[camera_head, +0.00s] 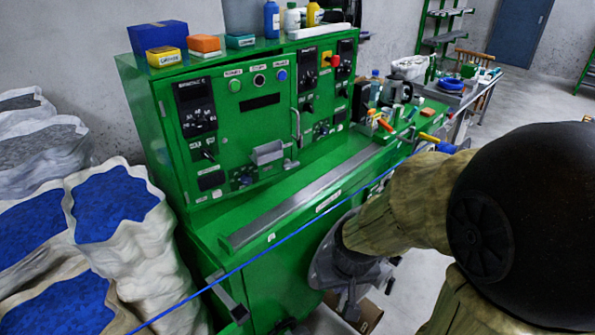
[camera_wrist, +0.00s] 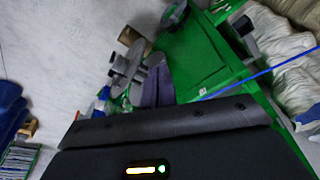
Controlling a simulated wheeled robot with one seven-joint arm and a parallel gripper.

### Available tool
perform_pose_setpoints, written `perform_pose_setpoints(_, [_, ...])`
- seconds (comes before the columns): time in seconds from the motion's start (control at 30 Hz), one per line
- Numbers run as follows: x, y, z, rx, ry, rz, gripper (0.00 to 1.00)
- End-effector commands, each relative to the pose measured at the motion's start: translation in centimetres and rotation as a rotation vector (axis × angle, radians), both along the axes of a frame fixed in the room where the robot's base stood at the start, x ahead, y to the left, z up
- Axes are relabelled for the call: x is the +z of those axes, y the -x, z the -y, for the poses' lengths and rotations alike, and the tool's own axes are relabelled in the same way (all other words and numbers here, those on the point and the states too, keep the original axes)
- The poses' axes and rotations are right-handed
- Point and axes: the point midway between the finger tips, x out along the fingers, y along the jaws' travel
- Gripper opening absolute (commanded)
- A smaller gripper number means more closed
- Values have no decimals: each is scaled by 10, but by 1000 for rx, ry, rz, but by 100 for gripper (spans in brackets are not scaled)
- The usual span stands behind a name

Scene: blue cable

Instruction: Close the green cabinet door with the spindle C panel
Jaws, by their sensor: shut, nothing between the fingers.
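The green cabinet door with the spindle C panel (camera_head: 183,165) is at the left of the green cabinet front in the head view. A black panel with knobs (camera_head: 195,107) is on its upper part. It seems to stand slightly proud of the cabinet, but I cannot tell how wide any gap is. My gripper is low, in front of the machine and well away from the door. In the wrist view my gripper (camera_wrist: 157,78) is shut and empty. In the head view my arm largely hides it.
A blue cable (camera_head: 262,252) stretches across the machine's front. White sacks of blue material (camera_head: 150,245) stand close by the cabinet's left side. Boxes (camera_head: 158,37) and bottles (camera_head: 271,20) sit on the cabinet top. A grey handle (camera_head: 228,297) juts from the lower front.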

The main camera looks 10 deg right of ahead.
Motion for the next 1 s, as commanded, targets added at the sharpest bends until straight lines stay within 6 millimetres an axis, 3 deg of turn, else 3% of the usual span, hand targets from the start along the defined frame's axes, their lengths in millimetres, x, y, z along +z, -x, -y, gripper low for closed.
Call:
perform_pose_setpoints(0.13, [-1,-18,4,48,22,37,0])
perform_pose_setpoints(0.23, [-4,-51,13,148,68,109,0])
perform_pose_setpoints(0.5, [-16,-192,36,623,301,445,0])
perform_pose_setpoints(0.7, [-29,-278,39,969,513,727,0])
perform_pose_setpoints(0.9, [-44,-332,43,1226,765,1028,0])
perform_pose_setpoints(1.0, [-51,-346,46,1307,899,1171,0])
